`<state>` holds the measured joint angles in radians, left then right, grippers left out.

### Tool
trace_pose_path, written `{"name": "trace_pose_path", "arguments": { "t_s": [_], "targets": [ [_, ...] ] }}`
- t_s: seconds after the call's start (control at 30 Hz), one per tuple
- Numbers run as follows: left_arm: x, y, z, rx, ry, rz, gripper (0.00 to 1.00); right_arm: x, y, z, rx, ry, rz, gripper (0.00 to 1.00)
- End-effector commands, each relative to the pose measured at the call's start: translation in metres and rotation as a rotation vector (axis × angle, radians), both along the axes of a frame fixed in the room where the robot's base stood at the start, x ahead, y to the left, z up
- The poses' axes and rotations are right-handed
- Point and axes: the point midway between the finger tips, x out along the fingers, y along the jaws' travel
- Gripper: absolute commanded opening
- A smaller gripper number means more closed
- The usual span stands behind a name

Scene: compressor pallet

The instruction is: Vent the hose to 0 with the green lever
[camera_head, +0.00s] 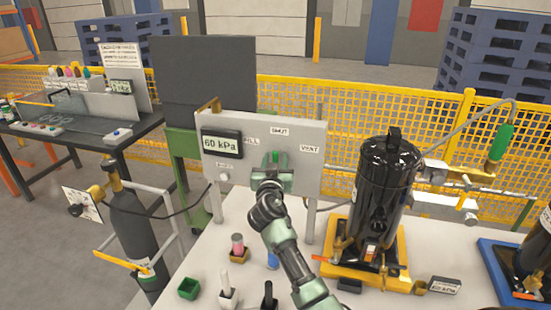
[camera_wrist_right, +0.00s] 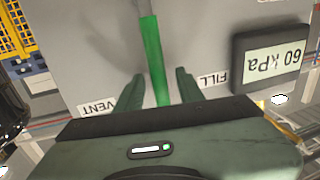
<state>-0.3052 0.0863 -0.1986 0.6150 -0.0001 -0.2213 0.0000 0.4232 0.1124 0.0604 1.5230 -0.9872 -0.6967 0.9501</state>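The green lever (camera_head: 275,157) is on a light grey panel (camera_head: 309,173), between the FILL and VENT labels and below the SHUT label. It looks about upright. My right gripper (camera_head: 273,172) is at the panel in front of it. In the right wrist view the lever (camera_wrist_right: 155,62) stands between the two open fingers (camera_wrist_right: 158,92), with a gap on each side. The display (camera_head: 221,144) on the panel reads 60 kPa. It also shows upside down in the right wrist view (camera_wrist_right: 271,56). My left gripper is not in view.
A black tank (camera_head: 383,200) stands on a yellow base (camera_head: 340,262) right of my arm. A hose with a green grip (camera_head: 501,142) hangs at the right. A gas cylinder (camera_head: 133,228) stands left.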

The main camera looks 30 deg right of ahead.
Motion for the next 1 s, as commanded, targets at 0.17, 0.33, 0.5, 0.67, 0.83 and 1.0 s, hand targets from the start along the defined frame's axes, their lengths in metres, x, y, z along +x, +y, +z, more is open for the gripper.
{"name": "trace_pose_path", "arguments": {
  "t_s": [0.17, 0.33, 0.5, 0.67, 0.83, 1.0],
  "targets": [
    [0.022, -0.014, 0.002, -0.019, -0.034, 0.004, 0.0, 0.001, -0.001, -0.001, -0.001, 0.001, 0.0, 0.38],
    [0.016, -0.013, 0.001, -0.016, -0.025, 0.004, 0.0, 0.001, -0.001, 0.0, -0.001, 0.001, 0.0, 0.1],
    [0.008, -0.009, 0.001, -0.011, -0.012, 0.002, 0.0, 0.001, 0.0, 0.0, -0.001, 0.001, 0.0, 0.0],
    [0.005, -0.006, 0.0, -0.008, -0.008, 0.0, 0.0, 0.001, 0.0, 0.0, -0.002, 0.001, 0.0, 0.0],
    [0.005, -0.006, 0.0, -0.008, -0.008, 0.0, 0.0, 0.001, 0.0, 0.0, -0.002, 0.001, 0.0, 0.0],
    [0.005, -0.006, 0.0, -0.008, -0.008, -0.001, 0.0, 0.001, 0.0, 0.0, -0.002, 0.001, 0.0, 0.0]
  ]
}}
